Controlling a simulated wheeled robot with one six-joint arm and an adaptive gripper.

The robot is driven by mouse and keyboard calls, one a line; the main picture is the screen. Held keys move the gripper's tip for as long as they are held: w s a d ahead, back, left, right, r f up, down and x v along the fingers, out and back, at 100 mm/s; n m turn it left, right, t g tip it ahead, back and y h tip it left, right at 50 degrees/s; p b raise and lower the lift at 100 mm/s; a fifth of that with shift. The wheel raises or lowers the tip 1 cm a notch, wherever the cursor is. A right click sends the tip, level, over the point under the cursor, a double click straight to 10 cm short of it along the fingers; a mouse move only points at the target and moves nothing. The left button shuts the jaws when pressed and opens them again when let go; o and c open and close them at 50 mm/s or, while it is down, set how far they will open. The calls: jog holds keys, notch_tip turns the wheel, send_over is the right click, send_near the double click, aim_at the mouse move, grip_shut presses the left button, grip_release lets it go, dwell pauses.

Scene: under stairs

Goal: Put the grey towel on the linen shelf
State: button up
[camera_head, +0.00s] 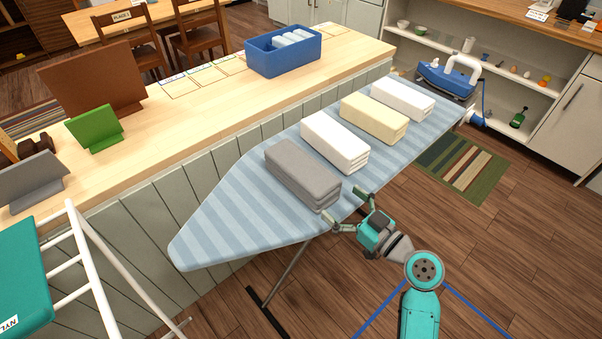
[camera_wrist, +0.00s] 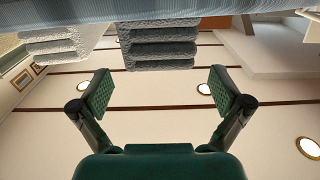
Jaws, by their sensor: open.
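The grey towel (camera_head: 302,173) lies folded on the blue striped ironing board (camera_head: 225,220), the nearest in a row of folded towels. My gripper (camera_head: 348,210) is open and empty at the board's near edge, just short of the towel's end and apart from it. In the wrist view, the grey towel's folded end (camera_wrist: 157,46) shows at top centre, beyond and between the open fingertips of my gripper (camera_wrist: 157,92). No shelf in view is clearly marked as the linen shelf.
A white towel (camera_head: 334,141), a cream towel (camera_head: 374,118) and another white towel (camera_head: 402,98) lie farther along the board, with an iron (camera_head: 446,80) at its end. A blue bin (camera_head: 283,52) stands on the wooden counter (camera_head: 215,105). An open shelf unit (camera_head: 480,62) holds small items. A white rack (camera_head: 85,260) stands left.

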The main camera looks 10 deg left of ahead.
aim_at(320, 185)
jog(key=shift+x, duration=3.75)
jog(key=shift+f, duration=0.2)
jog(key=c, duration=1.2)
